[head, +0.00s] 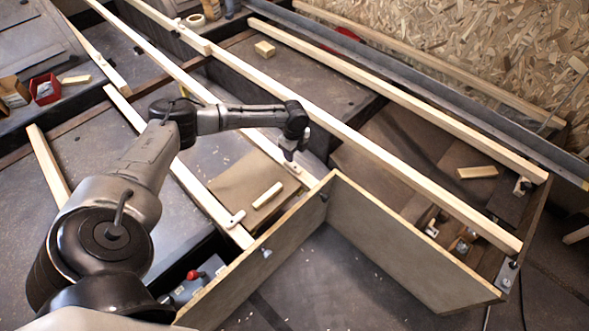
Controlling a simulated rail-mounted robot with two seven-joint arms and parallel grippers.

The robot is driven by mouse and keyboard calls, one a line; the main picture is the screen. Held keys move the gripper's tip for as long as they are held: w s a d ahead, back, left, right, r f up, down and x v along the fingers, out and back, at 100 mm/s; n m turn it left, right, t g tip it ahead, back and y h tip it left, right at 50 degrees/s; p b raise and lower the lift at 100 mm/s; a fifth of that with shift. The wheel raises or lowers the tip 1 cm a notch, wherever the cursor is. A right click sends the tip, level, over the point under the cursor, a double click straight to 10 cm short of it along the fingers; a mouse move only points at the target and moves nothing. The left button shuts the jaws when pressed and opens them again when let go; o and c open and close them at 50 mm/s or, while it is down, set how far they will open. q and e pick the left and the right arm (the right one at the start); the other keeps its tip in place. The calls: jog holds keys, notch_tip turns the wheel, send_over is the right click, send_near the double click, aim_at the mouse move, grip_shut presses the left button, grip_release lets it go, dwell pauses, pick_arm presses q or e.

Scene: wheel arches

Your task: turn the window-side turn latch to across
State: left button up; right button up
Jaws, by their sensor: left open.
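My left gripper (290,155) hangs from the arm that comes in from the left. It is open and points down above a pale wooden slat, just behind the corner of the raised panel. A small pale fitting (294,168) on the slat lies just below the fingers, partly hidden by them; I cannot tell whether they touch it. The frame does not show which one is the window-side latch. My right gripper is out of view.
Upright panels (390,250) form a corner in front of the gripper. Long wooden rails (350,135) run diagonally past it. A loose wood block (267,195) lies on a brown board beside the slat. A red-handled fitting (195,274) sits low near my arm.

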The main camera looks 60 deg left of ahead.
aim_at(294, 167)
pick_arm(q)
notch_tip(294, 167, down, 7)
jog(key=b, duration=0.3)
jog(key=shift+b, duration=0.3)
jog(key=shift+f+b, duration=0.35)
jog(key=shift+f, duration=0.4)
